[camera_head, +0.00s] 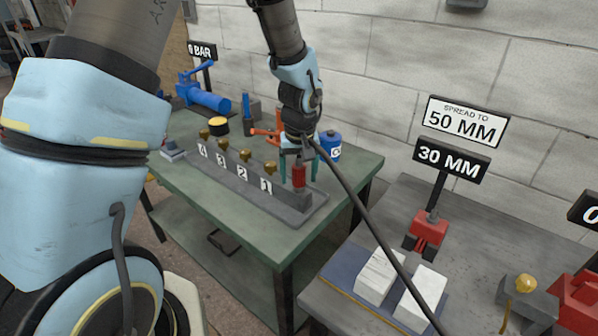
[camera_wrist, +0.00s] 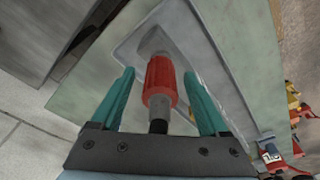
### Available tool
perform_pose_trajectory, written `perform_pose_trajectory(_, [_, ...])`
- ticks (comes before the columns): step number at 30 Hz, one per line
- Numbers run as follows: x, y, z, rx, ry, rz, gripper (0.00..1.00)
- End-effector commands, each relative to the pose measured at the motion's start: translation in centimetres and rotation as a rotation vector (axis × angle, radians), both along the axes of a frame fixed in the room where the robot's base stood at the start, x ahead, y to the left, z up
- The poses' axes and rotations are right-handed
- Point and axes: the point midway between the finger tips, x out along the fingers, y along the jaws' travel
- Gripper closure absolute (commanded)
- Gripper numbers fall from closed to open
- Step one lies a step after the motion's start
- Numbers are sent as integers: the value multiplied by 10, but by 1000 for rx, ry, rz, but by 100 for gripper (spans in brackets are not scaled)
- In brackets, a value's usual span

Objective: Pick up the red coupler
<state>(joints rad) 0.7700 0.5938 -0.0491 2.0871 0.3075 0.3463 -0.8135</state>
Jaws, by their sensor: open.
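The red coupler (camera_head: 299,176) stands at the right end of the grey numbered rack (camera_head: 230,182) on the green table, beside the plate marked 1. In the wrist view the red coupler (camera_wrist: 160,82) lies between the two green fingers of my gripper (camera_wrist: 160,95), with a visible gap on each side. A dark stub shows at its near end and a grey metal part at its far end. In the head view my gripper (camera_head: 298,172) points down over the coupler, its fingers on either side of it. The gripper is open.
Several brass fittings (camera_head: 244,156) stand along the rack. A blue pump (camera_head: 203,94), a blue can (camera_head: 330,145) and an orange tool (camera_head: 265,132) sit behind. A grey bench (camera_head: 330,292) with white blocks (camera_head: 378,277) is at right. A dark hose crosses in front.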

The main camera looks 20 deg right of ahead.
Motion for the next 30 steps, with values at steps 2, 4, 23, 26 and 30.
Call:
perform_pose_trajectory(2, [0, 0, 0, 0, 0, 0, 23])
perform_pose_trajectory(4, [0, 0, 0, 0, 0, 0, 31])
perform_pose_trajectory(23, [0, 0, 1, 0, 0, 0, 100])
perform_pose_trajectory(26, [0, 0, 1, 0, 0, 0, 100])
perform_pose_trajectory(30, [0, 0, 1, 0, -1, 0, 100])
